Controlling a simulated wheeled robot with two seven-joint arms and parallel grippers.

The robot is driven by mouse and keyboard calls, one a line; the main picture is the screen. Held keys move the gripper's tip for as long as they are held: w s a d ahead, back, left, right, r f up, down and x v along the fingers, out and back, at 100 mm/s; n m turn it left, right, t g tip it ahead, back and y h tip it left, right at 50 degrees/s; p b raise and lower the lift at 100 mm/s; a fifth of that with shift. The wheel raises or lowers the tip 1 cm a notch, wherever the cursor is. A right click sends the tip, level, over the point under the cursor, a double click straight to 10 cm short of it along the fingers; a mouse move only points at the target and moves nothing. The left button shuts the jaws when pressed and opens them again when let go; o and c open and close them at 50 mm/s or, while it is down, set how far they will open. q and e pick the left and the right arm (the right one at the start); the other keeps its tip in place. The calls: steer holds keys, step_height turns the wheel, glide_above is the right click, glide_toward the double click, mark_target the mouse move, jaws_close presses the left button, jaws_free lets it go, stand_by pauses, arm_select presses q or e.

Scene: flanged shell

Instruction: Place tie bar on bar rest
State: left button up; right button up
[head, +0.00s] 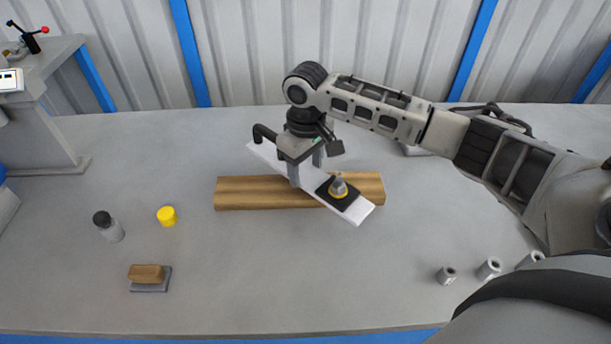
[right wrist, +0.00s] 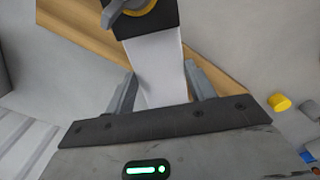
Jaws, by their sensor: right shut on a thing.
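The tie bar appears to be the long white flat bar (head: 357,211), with a black pad carrying a grey knob and yellow ring at its near end. The bar rest appears to be the wooden beam (head: 245,193) on the table. My right gripper (head: 305,172) is shut on the white bar near its middle, fingers pointing down. The bar lies diagonally across the beam in the picture; I cannot tell whether they touch. In the right wrist view the bar (right wrist: 157,65) runs between the fingers, over the beam (right wrist: 85,35). My left gripper is not in view.
On the grey table (head: 240,280), a dark-capped bottle (head: 110,229), a yellow cylinder (head: 167,216) and a wood-topped block (head: 148,276) stand left. Several grey cylinders (head: 489,268) stand front right. A ribbed wall (head: 260,50) is behind. The front middle is clear.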

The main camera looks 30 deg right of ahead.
mark_target(306, 172)
steer(key=shift+w+f, duration=0.25)
steer(key=shift+f, duration=1.35)
steer(key=shift+f, duration=0.15)
steer(key=o, duration=1.5)
steer(key=shift+s+f, duration=0.1)
steer(key=shift+o, duration=0.2)
step_height(306, 172, up, 12)
steer(key=shift+r, duration=0.2)
